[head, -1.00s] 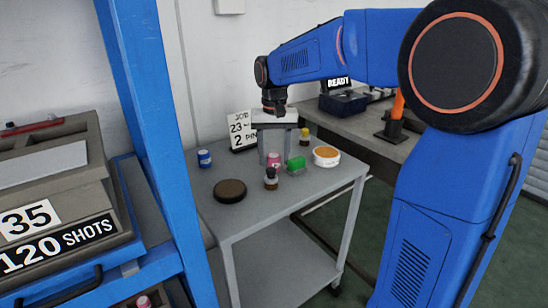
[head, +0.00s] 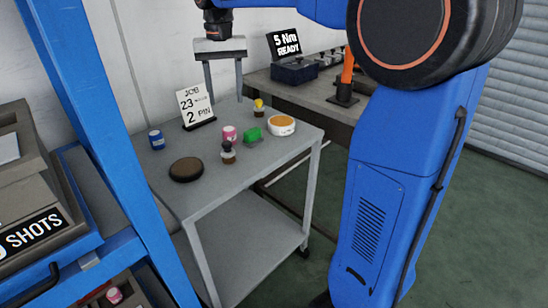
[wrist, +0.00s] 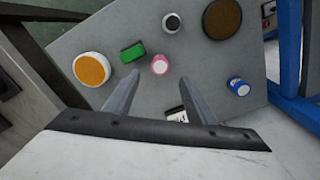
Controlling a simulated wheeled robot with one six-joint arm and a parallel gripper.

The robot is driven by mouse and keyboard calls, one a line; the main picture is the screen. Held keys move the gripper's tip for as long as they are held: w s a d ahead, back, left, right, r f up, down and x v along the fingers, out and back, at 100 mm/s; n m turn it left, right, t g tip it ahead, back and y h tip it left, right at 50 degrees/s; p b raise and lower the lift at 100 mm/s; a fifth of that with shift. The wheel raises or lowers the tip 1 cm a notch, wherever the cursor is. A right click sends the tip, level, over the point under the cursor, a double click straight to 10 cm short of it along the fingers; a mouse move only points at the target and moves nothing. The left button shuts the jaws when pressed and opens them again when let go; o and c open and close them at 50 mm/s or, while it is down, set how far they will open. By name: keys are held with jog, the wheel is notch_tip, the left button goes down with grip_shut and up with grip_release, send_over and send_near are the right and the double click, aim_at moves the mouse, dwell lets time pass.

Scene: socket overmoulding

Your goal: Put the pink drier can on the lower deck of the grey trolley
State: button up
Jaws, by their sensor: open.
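A small pink can with a pale top (head: 229,133) stands upright on the upper deck of the grey trolley (head: 215,190). It also shows in the wrist view (wrist: 160,65), just beyond the fingertips. My gripper (head: 224,98) is open and empty, above and behind the can, with its fingers pointing down; its fingers also show in the wrist view (wrist: 160,78). The trolley's lower deck (head: 255,240) looks bare where it shows. Another pink-topped can (head: 114,296) sits low in the blue rack; I cannot read either label.
Near the can are a green block (head: 252,135), a dark bottle (head: 228,152), a yellow-capped bottle (head: 259,107), an orange-topped tub (head: 282,125), a brown disc (head: 186,169), a blue can (head: 156,139) and a job sign (head: 195,104). A blue rack post (head: 110,140) stands left.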

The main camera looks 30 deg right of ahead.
jog(key=s+d+f+n+t, duration=0.1)
jog(key=s+f, duration=0.4)
jog(key=s, duration=0.5)
jog(key=s+d+f+n+t, duration=0.1)
jog(key=s+d+f+t, duration=0.1)
jog(key=s+f, duration=0.4)
jog(key=s+d+f+n+t, duration=0.1)
jog(key=s+d+f, duration=0.2)
jog(key=s, duration=1.1)
notch_tip(320, 180, down, 2)
jog(key=shift+f+t, duration=0.15)
jog(key=shift+t, duration=0.15)
jog(key=shift+o, duration=0.4)
jog(key=shift+s+f, duration=0.3)
notch_tip(320, 180, up, 21)
jog(key=n+g, duration=0.5)
jog(key=n, duration=1.5)
send_over(229, 129)
notch_tip(229, 129, down, 17)
jog(key=shift+r, duration=0.2)
jog(key=shift+c, duration=0.2)
